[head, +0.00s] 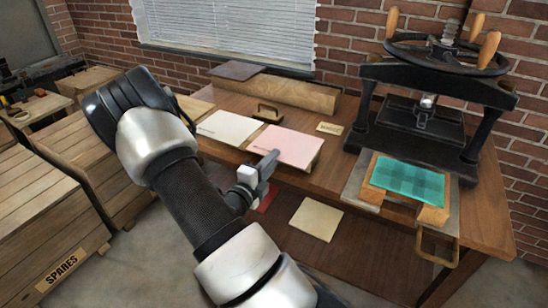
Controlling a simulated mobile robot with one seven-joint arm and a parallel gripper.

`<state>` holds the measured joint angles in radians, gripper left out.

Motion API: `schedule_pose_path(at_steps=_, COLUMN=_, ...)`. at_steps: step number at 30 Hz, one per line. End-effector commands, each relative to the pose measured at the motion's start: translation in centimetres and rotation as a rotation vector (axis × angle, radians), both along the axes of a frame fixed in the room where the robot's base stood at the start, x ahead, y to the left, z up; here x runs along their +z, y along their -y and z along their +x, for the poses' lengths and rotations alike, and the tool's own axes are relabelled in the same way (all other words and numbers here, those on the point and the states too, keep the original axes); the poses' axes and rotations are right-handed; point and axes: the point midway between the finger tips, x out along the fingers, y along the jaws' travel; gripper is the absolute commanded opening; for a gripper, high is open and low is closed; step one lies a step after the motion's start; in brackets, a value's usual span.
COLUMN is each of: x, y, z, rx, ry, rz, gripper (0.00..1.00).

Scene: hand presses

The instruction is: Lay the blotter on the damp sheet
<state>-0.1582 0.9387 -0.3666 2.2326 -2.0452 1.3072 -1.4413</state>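A pink sheet (290,145), which looks like blotting paper, lies flat on a low board or stack at the front of the wooden table. A teal checked sheet (408,181) lies on the wooden block of the press bed, at the right. I cannot tell for sure whether this or the pale sheet (229,127) left of the pink one is the damp sheet. My gripper (271,166) is at the front left edge of the pink sheet. Its fingers are small and seen from the side, so I cannot tell whether they are open, or touch the sheet.
The black hand press (431,100) stands at the table's back right, with a metal handle (438,248) in front of its bed. A wooden block with a handle (268,112) and a small label (330,128) lie behind the pink sheet. A cream square (316,218) lies lower down. Crates (50,200) stand left.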

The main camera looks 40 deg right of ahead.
Motion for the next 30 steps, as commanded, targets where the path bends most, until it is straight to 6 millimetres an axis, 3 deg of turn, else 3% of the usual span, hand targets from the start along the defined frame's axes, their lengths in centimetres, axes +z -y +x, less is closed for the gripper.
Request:
schedule_pose_path(at_steps=8, x=0.0, y=0.1, z=0.0, rx=0.000, ry=0.000, rz=0.000, gripper=0.15)
schedule_pose_path(at_steps=14, x=0.0, y=0.1, z=0.0, rx=0.000, ry=0.000, rz=0.000, gripper=0.00)
schedule_pose_path(at_steps=19, x=0.1, y=0.1, z=0.0, rx=0.000, ry=0.000, rz=0.000, gripper=0.00)
schedule_pose_path(at_steps=27, x=3.2, y=0.0, z=0.0, rx=0.001, ry=-0.002, rz=-0.001, gripper=0.00)
schedule_pose_path(at_steps=30, x=3.2, y=0.1, z=0.0, rx=-0.001, ry=-0.001, rz=0.001, gripper=0.00)
